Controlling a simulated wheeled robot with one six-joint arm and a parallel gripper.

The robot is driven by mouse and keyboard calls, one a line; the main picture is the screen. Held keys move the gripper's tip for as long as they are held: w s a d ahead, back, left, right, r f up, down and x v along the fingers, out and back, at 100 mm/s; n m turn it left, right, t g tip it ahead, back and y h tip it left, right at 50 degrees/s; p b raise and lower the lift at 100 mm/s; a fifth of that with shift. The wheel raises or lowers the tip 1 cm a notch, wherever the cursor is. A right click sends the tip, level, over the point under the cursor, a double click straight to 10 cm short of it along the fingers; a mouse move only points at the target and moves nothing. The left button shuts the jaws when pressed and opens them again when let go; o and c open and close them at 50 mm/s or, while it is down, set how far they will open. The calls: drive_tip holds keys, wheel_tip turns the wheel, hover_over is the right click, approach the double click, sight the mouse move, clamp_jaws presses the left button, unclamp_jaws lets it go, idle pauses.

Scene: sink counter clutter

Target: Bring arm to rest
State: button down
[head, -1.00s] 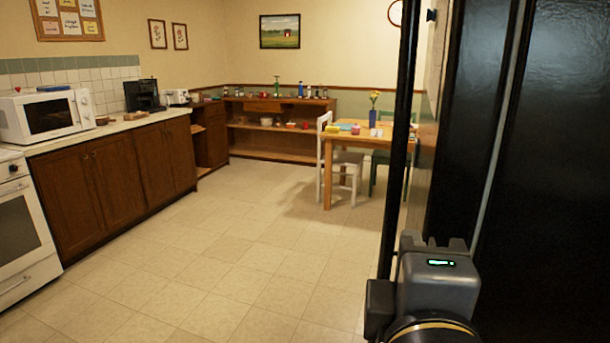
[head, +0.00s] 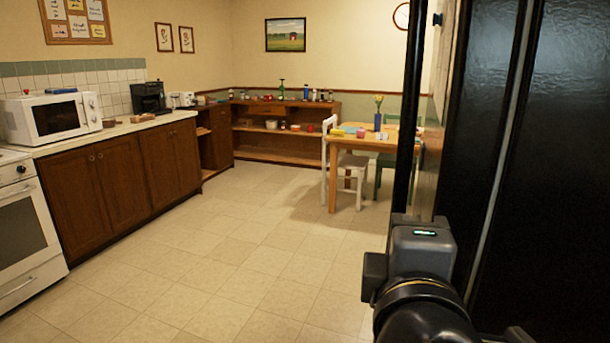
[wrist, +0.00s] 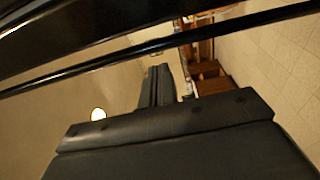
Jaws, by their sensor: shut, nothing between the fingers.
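My gripper (wrist: 158,72) shows in the wrist view as two dark fingers lying side by side, shut with nothing between them. A wide dark part of my own wrist fills the lower part of that view. In the head view my arm (head: 420,250) rises at the lower right, a grey block with a small green-lit display above a dark rounded joint. The fingertips cannot be made out in the head view.
A tall glossy black surface (head: 545,150) stands close on the right. The counter (head: 120,128) with a microwave (head: 55,117) and the white oven (head: 22,220) are at left. A table (head: 350,143) with chairs stands at the back. The tiled floor (head: 210,260) between is clear.

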drive_tip(key=shift+a+x, duration=0.2)
drive_tip(key=shift+x, duration=0.85)
drive_tip(key=shift+s, duration=0.15)
